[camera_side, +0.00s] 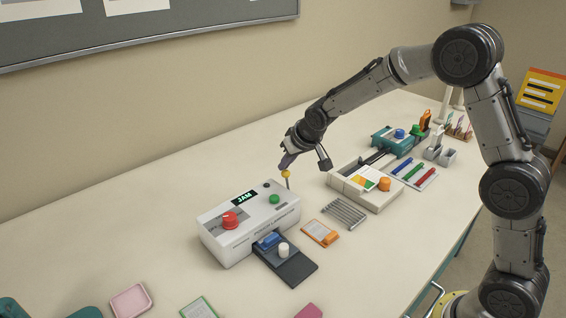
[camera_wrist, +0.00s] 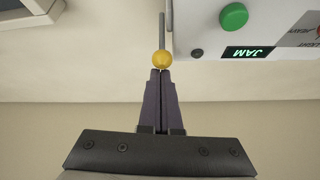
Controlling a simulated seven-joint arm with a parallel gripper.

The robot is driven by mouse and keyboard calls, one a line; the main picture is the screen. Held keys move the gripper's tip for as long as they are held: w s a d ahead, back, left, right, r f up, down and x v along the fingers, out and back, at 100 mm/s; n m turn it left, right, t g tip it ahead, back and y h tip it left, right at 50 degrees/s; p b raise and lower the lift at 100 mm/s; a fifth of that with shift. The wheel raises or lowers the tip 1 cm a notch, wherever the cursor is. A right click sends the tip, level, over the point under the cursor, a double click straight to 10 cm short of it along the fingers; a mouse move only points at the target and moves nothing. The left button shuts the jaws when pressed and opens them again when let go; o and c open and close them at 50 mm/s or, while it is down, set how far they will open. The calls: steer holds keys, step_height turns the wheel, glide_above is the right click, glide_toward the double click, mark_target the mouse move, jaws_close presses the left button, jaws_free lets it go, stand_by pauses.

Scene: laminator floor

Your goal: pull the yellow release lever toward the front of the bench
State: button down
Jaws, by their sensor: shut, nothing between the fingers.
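The yellow release lever is a thin grey rod with a yellow ball knob (camera_side: 286,174); it stands at the right end of the white laminator (camera_side: 250,222). In the wrist view the yellow knob (camera_wrist: 162,59) sits right at the tips of my dark fingers, with the rod running up beyond it. My gripper (camera_side: 285,163) is shut and empty, just above and behind the knob in the side view. In the wrist view my gripper (camera_wrist: 160,71) has its fingertips together at the knob's edge; whether they touch it I cannot tell.
The laminator carries a lit JAM display (camera_side: 244,198), a red knob (camera_side: 230,220) and a green button (camera_side: 274,199). A grey rack (camera_side: 344,212) and a cream machine (camera_side: 362,190) stand to the right. An orange-edged card (camera_side: 320,233) lies in front. The wall is close behind.

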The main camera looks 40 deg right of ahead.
mark_target(289, 173)
steer(key=s, duration=0.3)
stand_by(0.4)
steer(key=shift+w+f, duration=0.35)
steer(key=shift+w, duration=0.35)
steer(key=shift+w+r, duration=0.2)
steer(key=shift+r, duration=0.15)
steer(key=r, duration=0.1)
steer(key=w+r, duration=0.1)
steer(key=r, duration=0.1)
steer(key=shift+w+d+r, duration=0.1)
steer(key=shift+w+d, duration=0.15)
steer(key=shift+d, duration=0.1)
steer(key=s, duration=1)
steer(key=shift+a+r, duration=0.3)
steer(key=shift+r, duration=0.15)
